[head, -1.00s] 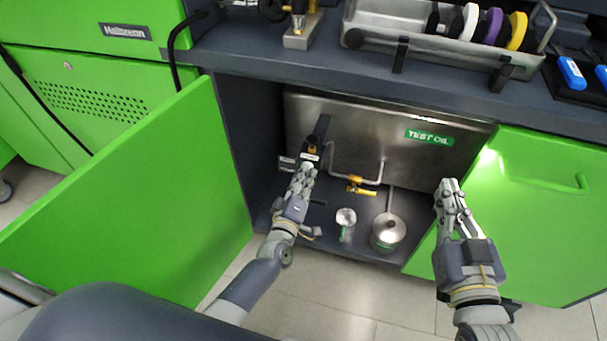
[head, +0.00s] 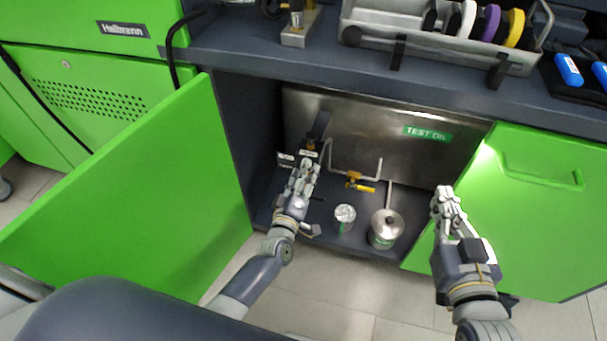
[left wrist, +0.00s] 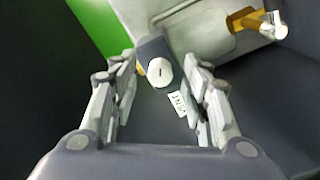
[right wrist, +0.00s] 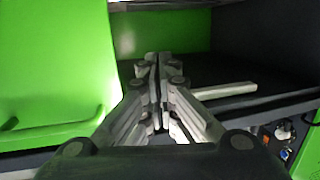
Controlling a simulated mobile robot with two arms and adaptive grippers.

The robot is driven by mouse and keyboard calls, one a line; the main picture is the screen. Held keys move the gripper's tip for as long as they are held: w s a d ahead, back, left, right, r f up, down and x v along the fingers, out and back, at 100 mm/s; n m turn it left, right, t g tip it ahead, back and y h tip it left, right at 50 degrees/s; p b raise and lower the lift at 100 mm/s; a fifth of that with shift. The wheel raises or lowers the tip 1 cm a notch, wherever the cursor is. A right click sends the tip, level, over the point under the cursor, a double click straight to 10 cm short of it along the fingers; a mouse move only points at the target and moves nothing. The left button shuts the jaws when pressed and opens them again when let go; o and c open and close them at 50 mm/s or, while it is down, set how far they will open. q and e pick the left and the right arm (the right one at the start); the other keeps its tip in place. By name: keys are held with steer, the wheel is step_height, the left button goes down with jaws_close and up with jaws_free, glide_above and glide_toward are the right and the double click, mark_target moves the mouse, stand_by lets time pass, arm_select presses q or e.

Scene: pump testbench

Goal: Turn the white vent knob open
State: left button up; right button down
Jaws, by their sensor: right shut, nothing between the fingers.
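The white vent knob (left wrist: 160,73) is a round disc with a short dark mark, on a dark block, in the left wrist view. A white label reading "VENT" (left wrist: 177,103) sits beside it. My left gripper (left wrist: 160,65) is open, with one finger on each side of the knob and visible gaps between. In the head view my left gripper (head: 306,168) reaches into the open cabinet at the left of the steel tank (head: 380,130), and I cannot make out the knob there. My right gripper (head: 445,195) is shut and empty in front of the right green door.
A yellow-handled valve (head: 359,182) and bent pipe are right of my left gripper.

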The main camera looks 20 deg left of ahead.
arm_select(q)
steer(key=shift+a, duration=0.1)
steer(key=s, duration=1.2)
steer(key=shift+r, duration=0.1)
